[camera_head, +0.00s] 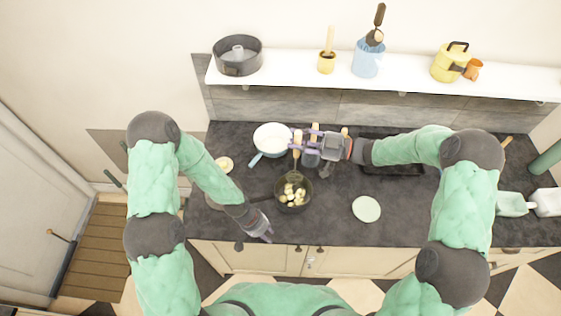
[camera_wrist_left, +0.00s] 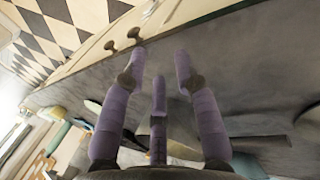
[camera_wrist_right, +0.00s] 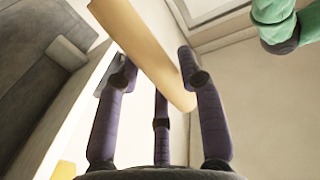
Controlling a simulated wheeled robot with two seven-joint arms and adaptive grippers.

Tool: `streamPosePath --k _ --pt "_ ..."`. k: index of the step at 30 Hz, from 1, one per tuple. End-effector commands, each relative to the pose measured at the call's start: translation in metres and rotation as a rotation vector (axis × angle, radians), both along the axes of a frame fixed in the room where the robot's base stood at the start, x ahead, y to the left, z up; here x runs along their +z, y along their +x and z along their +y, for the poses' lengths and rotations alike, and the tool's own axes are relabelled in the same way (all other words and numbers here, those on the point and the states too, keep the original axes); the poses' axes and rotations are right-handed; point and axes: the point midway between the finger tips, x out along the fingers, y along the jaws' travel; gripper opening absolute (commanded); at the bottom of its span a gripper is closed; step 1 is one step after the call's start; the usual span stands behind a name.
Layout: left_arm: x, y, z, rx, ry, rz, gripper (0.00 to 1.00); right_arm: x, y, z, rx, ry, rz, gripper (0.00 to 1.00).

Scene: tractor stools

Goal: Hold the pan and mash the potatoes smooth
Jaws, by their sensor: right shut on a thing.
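The dark pan (camera_head: 282,206) stands on the counter with pale yellow potato pieces (camera_head: 293,191) in it, several still distinct lumps. Its handle runs left toward my left forearm and is partly hidden. My right gripper (camera_head: 302,143) is shut on the wooden handle of the masher (camera_head: 297,150), behind and above the pan. The handle also fills the jaws in the right wrist view (camera_wrist_right: 150,50). The masher's lower part reaches down toward the pan. My left gripper (camera_head: 264,236) is open and empty near the counter's front edge, left of the pan; its spread fingers show in the left wrist view (camera_wrist_left: 160,80).
A white pot (camera_head: 271,137) with a blue handle stands behind the pan. A pale green plate (camera_head: 366,209) lies to its right. A white shelf (camera_head: 410,79) holds a cake tin, utensil holders and a yellow pot. The counter around the plate is clear.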

Motion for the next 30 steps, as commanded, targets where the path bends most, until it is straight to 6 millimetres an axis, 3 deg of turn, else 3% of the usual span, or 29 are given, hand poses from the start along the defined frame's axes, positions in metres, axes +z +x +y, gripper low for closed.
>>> streamPosePath --k 1,8,18,24,30 --pt "0.002 0.016 -0.004 -0.051 0.012 -0.009 0.3 0.0 0.0 0.0 0.0 0.0 0.0 0.04" --pt "0.02 0.081 -0.007 -0.271 0.136 -0.023 0.3 0.0 0.0 0.0 -0.001 0.001 -0.001 0.04" --pt "0.072 0.181 -0.009 -0.47 0.333 -0.085 0.3 0.0 0.0 0.0 -0.001 0.001 -0.001 0.04" --pt "0.092 0.216 -0.026 -0.535 0.31 -0.123 0.3 0.0 0.0 0.0 -0.001 0.001 -0.001 0.04" --pt "0.098 0.228 -0.035 -0.563 0.285 -0.142 0.3 0.0 0.0 0.0 -0.001 0.001 -0.001 0.04"
